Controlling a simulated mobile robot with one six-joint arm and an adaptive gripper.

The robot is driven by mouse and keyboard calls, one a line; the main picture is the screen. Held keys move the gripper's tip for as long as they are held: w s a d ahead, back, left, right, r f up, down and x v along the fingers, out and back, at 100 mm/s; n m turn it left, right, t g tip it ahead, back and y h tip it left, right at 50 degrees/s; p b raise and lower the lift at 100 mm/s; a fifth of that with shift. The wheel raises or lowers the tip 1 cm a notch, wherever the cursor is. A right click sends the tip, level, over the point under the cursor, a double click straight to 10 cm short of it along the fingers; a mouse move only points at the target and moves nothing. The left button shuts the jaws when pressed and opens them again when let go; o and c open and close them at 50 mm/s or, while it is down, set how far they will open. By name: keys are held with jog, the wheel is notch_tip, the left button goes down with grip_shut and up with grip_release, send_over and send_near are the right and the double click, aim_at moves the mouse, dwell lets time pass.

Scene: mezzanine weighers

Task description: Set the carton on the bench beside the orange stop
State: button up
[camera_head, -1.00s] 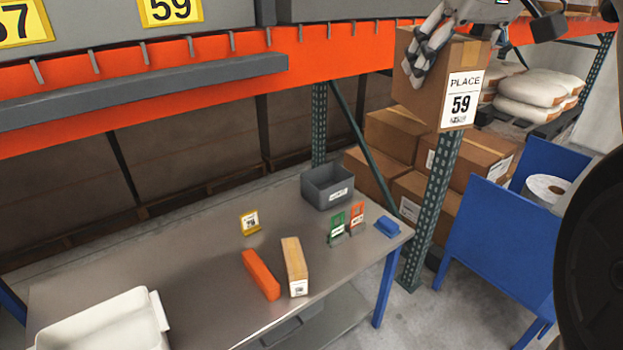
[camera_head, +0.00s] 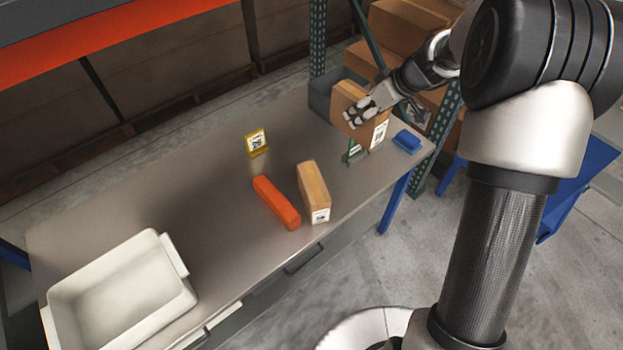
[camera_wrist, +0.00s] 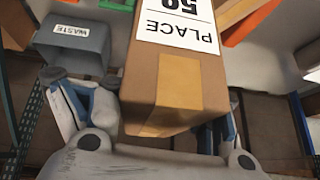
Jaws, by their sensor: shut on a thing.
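The carton (camera_head: 343,104) is brown, with a white label. My gripper (camera_head: 362,112) is shut on it and holds it over the far right part of the bench (camera_head: 220,195). The orange stop (camera_head: 276,202) is a long bar lying on the bench, left of and nearer than the held carton. Whether the carton touches anything below cannot be told.
A second, narrow carton (camera_head: 313,188) stands just right of the stop. A yellow sign (camera_head: 257,142), a grey WASTE bin (camera_wrist: 75,42), a green card holder (camera_head: 354,152) and a blue block (camera_head: 407,140) stand farther back. A white tub (camera_head: 120,290) is front left. Bare bench lies left of the stop.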

jog(key=f+b, duration=0.1)
jog(key=f, duration=0.6)
jog(key=f+b, duration=0.2)
jog(key=f, duration=0.6)
jog(key=a+f+b, duration=0.1)
jog(key=f+b, duration=0.1)
jog(key=f, duration=0.6)
jog(key=shift+c, duration=0.2)
jog(key=shift+f, duration=0.1)
